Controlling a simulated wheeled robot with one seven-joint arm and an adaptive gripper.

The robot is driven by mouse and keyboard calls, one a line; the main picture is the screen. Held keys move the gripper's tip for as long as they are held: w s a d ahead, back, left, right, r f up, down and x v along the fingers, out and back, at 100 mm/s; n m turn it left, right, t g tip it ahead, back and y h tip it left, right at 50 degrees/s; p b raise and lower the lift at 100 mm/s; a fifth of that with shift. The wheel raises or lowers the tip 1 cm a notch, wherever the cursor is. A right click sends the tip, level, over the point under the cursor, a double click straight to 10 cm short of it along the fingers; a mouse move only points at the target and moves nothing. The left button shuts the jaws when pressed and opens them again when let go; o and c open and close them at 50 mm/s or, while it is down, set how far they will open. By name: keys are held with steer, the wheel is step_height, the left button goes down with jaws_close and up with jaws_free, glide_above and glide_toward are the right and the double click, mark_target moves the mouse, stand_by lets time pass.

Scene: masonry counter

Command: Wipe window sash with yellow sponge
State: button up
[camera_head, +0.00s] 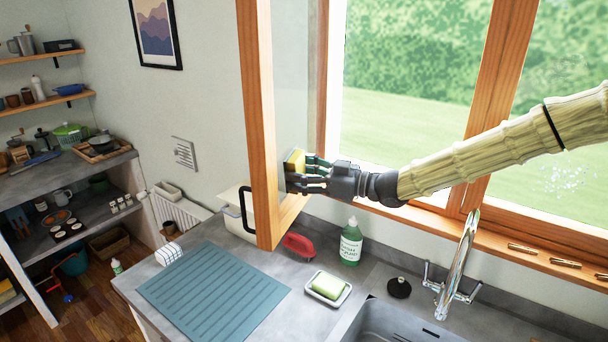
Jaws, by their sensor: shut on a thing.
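The window sash (260,130) is a wooden-framed pane swung open into the room, standing above the counter. My gripper (303,172) reaches in from the right, at the sash's lower part. It is shut on the yellow sponge (295,159), which shows a yellow face and a darker side. The sponge is close against the sash's glass, near the inner edge of its frame. I cannot tell for sure whether it touches. The far fingertips are partly hidden by the sponge.
Below stand a green soap bottle (351,243), a red object (299,245), a soap dish (328,289) and a black plug (399,287). A teal drying mat (213,292) lies left. The tap (458,262) rises over the sink (385,325) under my arm.

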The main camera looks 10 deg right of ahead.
steer(key=shift+b+x, duration=0.3)
steer(key=shift+x, duration=0.55)
stand_by(0.4)
steer(key=shift+w+d, duration=0.1)
steer(key=shift+w, duration=0.05)
steer(key=shift+w+d+p, duration=0.3)
steer(key=shift+w+d, duration=0.25)
steer(key=shift+w, duration=0.55)
steer(key=shift+w+d+p, duration=0.35)
steer(key=shift+w+d, duration=0.2)
steer(key=shift+w, duration=0.55)
steer(key=shift+w+d+p, duration=0.3)
steer(key=shift+w+d, duration=0.25)
steer(key=shift+w, duration=0.5)
steer(key=shift+a, duration=0.1)
steer(key=shift+s+a+b, duration=0.2)
steer(key=shift+s+a, duration=0.25)
steer(key=shift+s, duration=0.4)
steer(key=shift+s+a+b, duration=0.2)
steer(key=shift+s+a, duration=0.25)
steer(key=shift+s, duration=0.45)
